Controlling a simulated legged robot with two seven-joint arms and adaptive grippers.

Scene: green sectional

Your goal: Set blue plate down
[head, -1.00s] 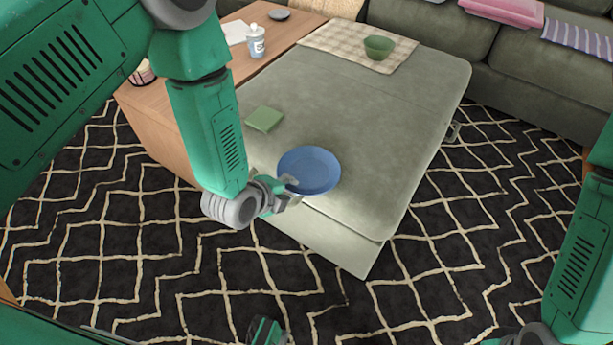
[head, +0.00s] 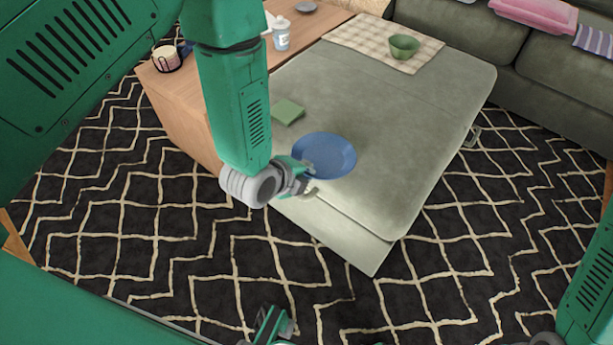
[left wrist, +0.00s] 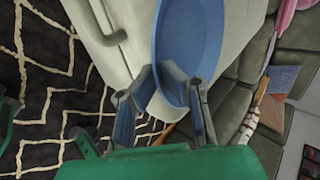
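The blue plate (head: 328,153) is over the near left part of the grey-green seat (head: 400,130) and appears to rest on it; the seat edge beneath it is hidden. My left gripper (head: 307,178) is at the plate's near left rim, with its fingers spread. In the left wrist view, the plate (left wrist: 190,45) shows large and oblique, its rim reaching in between the two fingers (left wrist: 168,88). I see a gap between the fingers, but exact contact with the rim is hard to see.
A green folded cloth or book (head: 287,111) lies on the seat beyond the plate. A green bowl (head: 404,46) sits on a checked cloth (head: 345,36) at the back.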

